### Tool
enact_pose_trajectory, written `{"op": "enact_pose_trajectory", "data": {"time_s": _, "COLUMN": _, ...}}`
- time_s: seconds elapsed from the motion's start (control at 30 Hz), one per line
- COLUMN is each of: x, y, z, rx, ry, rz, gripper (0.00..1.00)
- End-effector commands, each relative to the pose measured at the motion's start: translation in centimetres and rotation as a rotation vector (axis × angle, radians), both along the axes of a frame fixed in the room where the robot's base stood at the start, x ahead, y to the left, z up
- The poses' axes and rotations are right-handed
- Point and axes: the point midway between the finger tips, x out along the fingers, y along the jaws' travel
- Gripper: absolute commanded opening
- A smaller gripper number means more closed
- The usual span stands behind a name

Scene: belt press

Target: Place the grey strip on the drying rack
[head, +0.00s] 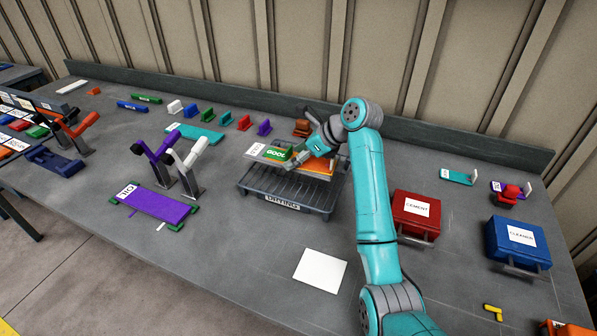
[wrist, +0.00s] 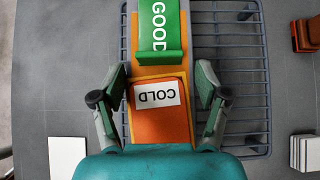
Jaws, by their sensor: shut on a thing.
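The grey strip (head: 262,159) lies across the top of the drying rack (head: 262,189), with a white label at its left end. A green piece marked GOOD (head: 279,153) and an orange piece (head: 318,165) sit on it. In the wrist view, the green piece (wrist: 158,25) shows beyond the orange piece (wrist: 160,124), which bears a COLD label. My gripper (wrist: 161,85) is shut, its fingers on both sides of this stack. I cannot tell whether the strip touches the rack bars.
A white sheet (head: 320,270) lies in front of the rack. A purple OIL strip (head: 155,205) and upright clamps (head: 188,165) stand to the left. A red CEMENT box (head: 415,217) and a blue CLEANER box (head: 517,245) stand to the right. Small coloured blocks line the back.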

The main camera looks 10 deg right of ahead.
Motion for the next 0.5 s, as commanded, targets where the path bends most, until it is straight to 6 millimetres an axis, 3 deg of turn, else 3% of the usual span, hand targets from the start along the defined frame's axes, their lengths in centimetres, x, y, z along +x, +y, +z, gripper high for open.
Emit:
{"op": "enact_pose_trajectory", "data": {"time_s": 0.1, "x": 0.0, "y": 0.0, "z": -2.2, "rx": 0.001, "ry": 0.002, "rz": 0.001, "gripper": 0.25}}
{"op": "enact_pose_trajectory", "data": {"time_s": 0.5, "x": 0.0, "y": 0.0, "z": -6.4, "rx": 0.001, "ry": 0.002, "rz": -0.001, "gripper": 0.25}}
